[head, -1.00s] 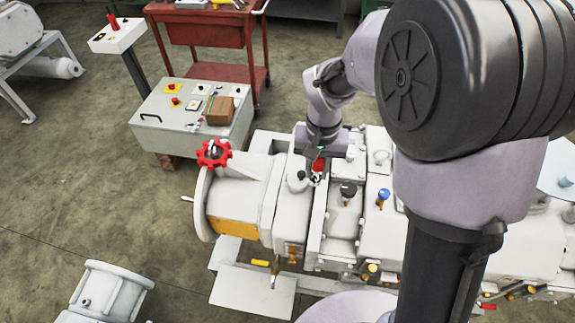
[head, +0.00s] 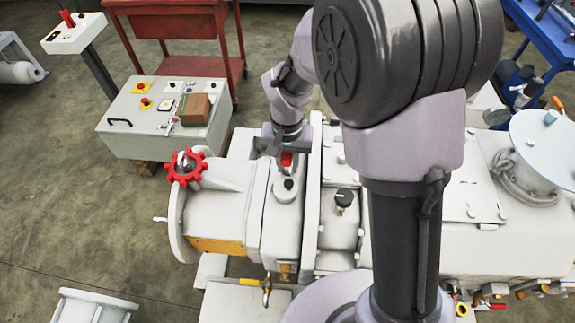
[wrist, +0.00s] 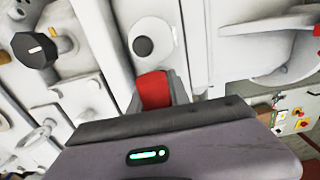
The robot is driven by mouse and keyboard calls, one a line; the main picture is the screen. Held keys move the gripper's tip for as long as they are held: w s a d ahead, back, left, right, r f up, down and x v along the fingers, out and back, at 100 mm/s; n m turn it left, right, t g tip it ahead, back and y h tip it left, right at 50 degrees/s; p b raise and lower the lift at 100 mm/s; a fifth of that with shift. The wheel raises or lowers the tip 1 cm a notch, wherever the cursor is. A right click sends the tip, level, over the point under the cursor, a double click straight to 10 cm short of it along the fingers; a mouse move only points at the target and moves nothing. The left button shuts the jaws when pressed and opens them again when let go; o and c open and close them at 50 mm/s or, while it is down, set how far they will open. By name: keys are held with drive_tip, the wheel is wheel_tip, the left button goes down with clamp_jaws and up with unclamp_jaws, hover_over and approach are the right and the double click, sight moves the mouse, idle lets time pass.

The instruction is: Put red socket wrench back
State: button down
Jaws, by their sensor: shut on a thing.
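My gripper (head: 287,152) is over the pale vacuum machine (head: 228,210), above a round light cap with a dark centre (head: 288,184). It is shut on a red piece (head: 287,160), which I take to be the red socket wrench. In the wrist view the red handle (wrist: 155,90) shows at the edge of my grey gripper body. The wrench's lower end and the fingertips are mostly hidden, so I cannot tell whether it touches the machine.
A red handwheel (head: 187,167) stands at the machine's left end. A grey control box (head: 165,115) with a cardboard block (head: 196,109) stands behind. A red cart (head: 190,25) is at the back, a blue table (head: 550,30) at the right.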

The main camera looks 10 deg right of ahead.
drive_tip(key=c, duration=1.2)
unclamp_jaws()
